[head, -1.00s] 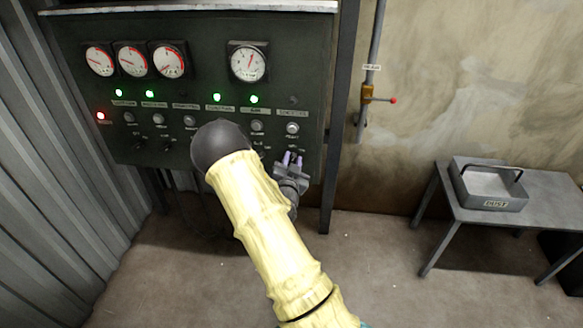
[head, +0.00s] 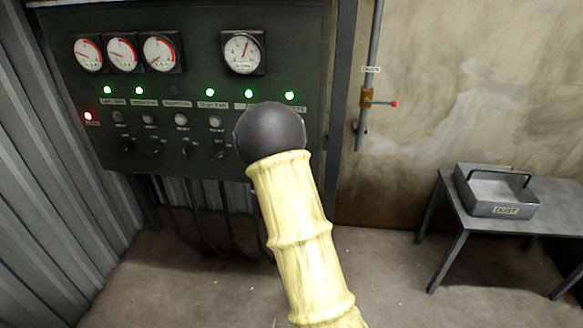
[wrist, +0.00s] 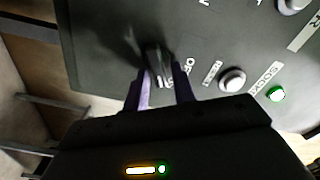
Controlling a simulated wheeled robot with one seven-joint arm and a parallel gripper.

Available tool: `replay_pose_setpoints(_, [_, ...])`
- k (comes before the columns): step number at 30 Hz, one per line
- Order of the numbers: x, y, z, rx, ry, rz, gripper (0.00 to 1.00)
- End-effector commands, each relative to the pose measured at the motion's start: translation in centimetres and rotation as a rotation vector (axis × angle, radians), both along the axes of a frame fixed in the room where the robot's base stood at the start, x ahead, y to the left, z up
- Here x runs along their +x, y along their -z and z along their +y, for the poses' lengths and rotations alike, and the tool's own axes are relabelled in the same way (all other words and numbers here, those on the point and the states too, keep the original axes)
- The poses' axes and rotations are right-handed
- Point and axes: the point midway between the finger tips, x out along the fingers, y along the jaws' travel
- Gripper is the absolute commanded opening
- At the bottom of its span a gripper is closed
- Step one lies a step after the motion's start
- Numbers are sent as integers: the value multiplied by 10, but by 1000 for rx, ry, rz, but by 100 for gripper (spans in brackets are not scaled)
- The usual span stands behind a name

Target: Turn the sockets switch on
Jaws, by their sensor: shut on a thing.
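The dark sockets switch (wrist: 153,58) is low on the control panel in the wrist view, close to partly readable "OFF" lettering. My gripper (wrist: 161,76) has its two purple fingers shut on this switch. The "SOCKETS" label (wrist: 264,77) lies to the right, beside a lit green lamp (wrist: 277,94). That sockets lamp (head: 289,95) also glows green at the right end of the lamp row in the head view. There my own arm hides my gripper and the switch.
The dark panel (head: 200,75) carries several gauges, lamps and similar switches. A red lamp (head: 88,116) glows at its left. A pipe with a red-tipped valve lever (head: 381,103) is on the wall. A table with a dust tray (head: 500,207) stands at right. Open floor lies between.

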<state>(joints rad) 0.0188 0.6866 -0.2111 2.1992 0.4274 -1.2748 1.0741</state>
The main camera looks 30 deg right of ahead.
Motion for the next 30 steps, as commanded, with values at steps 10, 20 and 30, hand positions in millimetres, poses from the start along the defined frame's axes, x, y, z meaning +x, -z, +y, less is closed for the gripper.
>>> replay_pose_setpoints(10, [0, 1, 1, 3, -3, 1, 30])
replay_pose_setpoints(20, [-1, 1, 1, 2, -1, 1, 35])
replay_pose_setpoints(30, [-33, 1, 24, 3, -3, 3, 35])
